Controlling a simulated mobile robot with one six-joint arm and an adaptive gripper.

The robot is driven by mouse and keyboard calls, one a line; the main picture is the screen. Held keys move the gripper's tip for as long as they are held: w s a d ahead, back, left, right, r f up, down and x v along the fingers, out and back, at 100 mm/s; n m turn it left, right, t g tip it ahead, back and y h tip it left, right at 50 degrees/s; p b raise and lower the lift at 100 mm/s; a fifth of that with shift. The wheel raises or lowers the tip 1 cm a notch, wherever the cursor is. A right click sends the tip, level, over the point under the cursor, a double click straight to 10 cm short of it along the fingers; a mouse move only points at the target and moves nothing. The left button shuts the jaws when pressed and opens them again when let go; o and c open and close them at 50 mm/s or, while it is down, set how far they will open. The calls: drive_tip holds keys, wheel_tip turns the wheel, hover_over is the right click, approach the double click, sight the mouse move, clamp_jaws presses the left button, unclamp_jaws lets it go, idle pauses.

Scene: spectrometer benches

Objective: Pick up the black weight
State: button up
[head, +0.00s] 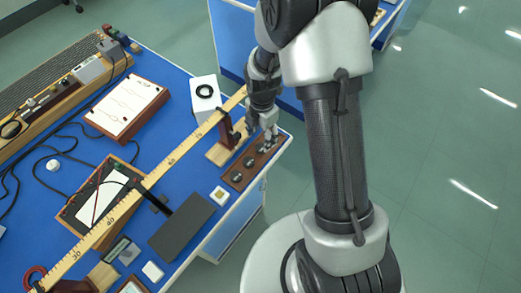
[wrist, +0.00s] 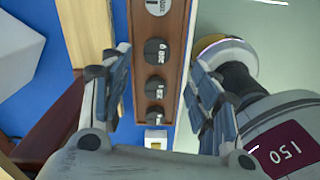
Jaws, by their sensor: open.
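A brown wooden weight block (head: 231,183) holds a row of round weights near the bench's right edge; the block also shows in the wrist view (wrist: 174,28). Several black weights sit in it in the wrist view: one marked 200 g (wrist: 155,51), one below it (wrist: 155,87) and a smaller one (wrist: 154,115). In the head view, two dark weights (head: 248,162) (head: 237,177) show clear of my gripper. My gripper (head: 262,133) is open and empty above the block's far end. In the wrist view its fingers (wrist: 158,75) lie either side of the row, not touching any weight.
A metre rule (head: 171,160) on a dark red stand (head: 228,128) runs close left of the block. A white box (head: 205,97) stands behind it. A small white square piece (head: 219,196) lies near the block's front end. Floor lies beyond the right bench edge.

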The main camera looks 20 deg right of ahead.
sight(261, 148)
drive_tip(key=shift+w+a+f+b, duration=0.1)
drive_tip(key=shift+f+b, duration=0.55)
drive_tip(key=shift+f, duration=1.1)
drive_tip(key=shift+w+a+f+b, duration=0.1)
drive_tip(key=shift+f+b, duration=0.5)
drive_tip(key=shift+f, duration=1.15)
drive_tip(key=shift+c, duration=0.2)
drive_tip(key=c, duration=1.3)
